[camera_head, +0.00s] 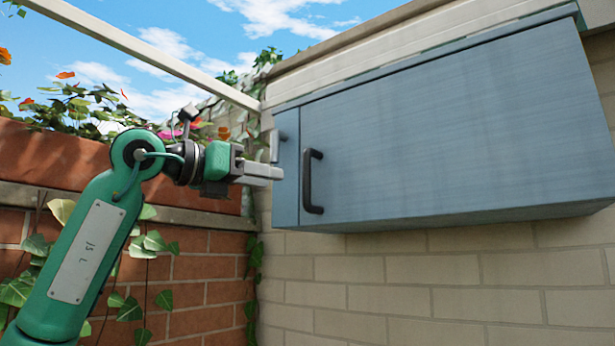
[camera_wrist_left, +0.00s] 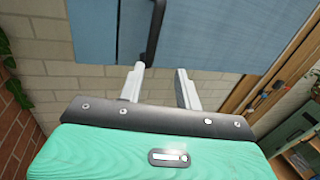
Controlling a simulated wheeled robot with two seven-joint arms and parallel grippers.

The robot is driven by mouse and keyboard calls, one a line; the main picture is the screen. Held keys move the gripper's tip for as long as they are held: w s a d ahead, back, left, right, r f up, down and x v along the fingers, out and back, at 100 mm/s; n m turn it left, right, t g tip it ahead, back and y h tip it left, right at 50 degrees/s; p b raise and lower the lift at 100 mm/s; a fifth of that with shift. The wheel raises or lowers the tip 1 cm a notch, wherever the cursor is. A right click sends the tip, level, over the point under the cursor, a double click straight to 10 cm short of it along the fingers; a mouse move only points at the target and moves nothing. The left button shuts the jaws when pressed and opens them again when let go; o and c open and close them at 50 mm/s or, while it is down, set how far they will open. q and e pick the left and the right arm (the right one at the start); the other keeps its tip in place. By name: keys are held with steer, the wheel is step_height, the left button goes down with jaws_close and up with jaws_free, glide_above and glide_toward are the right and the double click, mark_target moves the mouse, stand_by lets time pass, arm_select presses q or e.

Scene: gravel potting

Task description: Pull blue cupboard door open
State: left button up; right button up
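The blue cupboard door (camera_head: 440,130) is a wide panel high on the brick wall and looks shut. A black vertical bar handle (camera_head: 308,181) sits near its left edge. My left gripper (camera_head: 278,156) is just left of the handle, at the cupboard's narrow left part, with its fingers pointing towards it. In the left wrist view the two pale fingers (camera_wrist_left: 160,69) are spread apart with nothing between them. There the black handle (camera_wrist_left: 154,35) lies beyond the fingertips, roughly in line with the gap. My right gripper is in neither view.
A pale brick wall (camera_head: 430,275) lies below and behind the cupboard. A red brick wall (camera_head: 195,268) with ivy and flowers stands at the left, behind my left arm. The space in front of the door appears clear.

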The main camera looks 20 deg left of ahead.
mark_target(304, 174)
arm_select(q)
steer(key=shift+t+y, duration=0.4)
steer(key=shift+y, duration=0.3)
steer(key=p+x, duration=0.2)
steer(key=x, duration=0.1)
steer(key=r+p+x, duration=0.1)
steer(key=p+x, duration=0.2)
steer(key=x, duration=0.1)
steer(key=r+p+x, duration=0.1)
steer(key=p+x, duration=0.1)
steer(key=x, duration=0.2)
steer(key=shift+w+a+r, duration=0.15)
jaws_close()
